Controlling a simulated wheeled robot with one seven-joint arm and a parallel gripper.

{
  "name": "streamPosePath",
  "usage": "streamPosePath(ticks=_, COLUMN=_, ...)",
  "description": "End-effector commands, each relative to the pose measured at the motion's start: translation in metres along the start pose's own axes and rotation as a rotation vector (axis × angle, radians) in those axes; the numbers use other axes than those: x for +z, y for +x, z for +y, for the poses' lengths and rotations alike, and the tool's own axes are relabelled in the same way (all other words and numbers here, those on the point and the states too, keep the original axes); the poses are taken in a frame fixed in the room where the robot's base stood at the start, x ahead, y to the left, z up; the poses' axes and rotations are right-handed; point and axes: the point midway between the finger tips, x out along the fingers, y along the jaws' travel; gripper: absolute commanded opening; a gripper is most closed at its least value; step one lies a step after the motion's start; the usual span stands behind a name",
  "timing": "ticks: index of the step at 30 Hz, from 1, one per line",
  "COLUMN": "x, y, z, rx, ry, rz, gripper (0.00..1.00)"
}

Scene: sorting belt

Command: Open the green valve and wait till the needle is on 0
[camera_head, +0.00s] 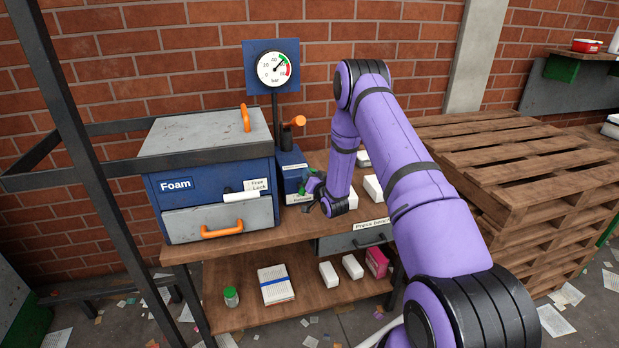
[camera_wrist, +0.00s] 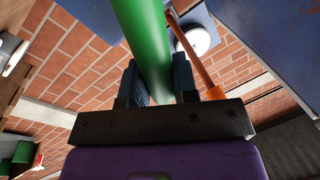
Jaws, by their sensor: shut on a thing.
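The green valve handle (camera_head: 307,184) is on the blue valve block (camera_head: 291,165) beside the Foam box and is partly hidden by my gripper (camera_head: 316,189). In the wrist view my gripper (camera_wrist: 158,78) is shut on the green handle (camera_wrist: 146,38), with one dark finger on each side of it. The round white gauge (camera_head: 273,68), marked in bar, is on a blue plate above. Its needle points up and right, apparently between 40 and 60, clearly away from 0. The gauge (camera_wrist: 196,42) shows only its rim and part of its face in the wrist view.
An orange lever (camera_head: 297,121) stands above the valve block and runs close to my gripper in the wrist view (camera_wrist: 194,55). The Foam box (camera_head: 209,190) is left of the valve. Wooden pallets (camera_head: 540,165) are stacked right. A dark metal post (camera_head: 85,150) is at left.

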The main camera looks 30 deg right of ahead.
Motion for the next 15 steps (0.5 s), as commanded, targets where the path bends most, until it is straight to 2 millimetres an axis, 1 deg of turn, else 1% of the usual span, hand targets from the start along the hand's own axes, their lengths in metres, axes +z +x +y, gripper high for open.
streamPosePath(ticks=1, x=0.0, y=-0.001, z=0.006, rx=0.004, ry=0.046, rz=0.011, gripper=0.0)
streamPosePath(ticks=15, x=0.009, y=-0.007, z=0.037, rx=0.002, ry=0.485, rz=0.099, gripper=0.0)
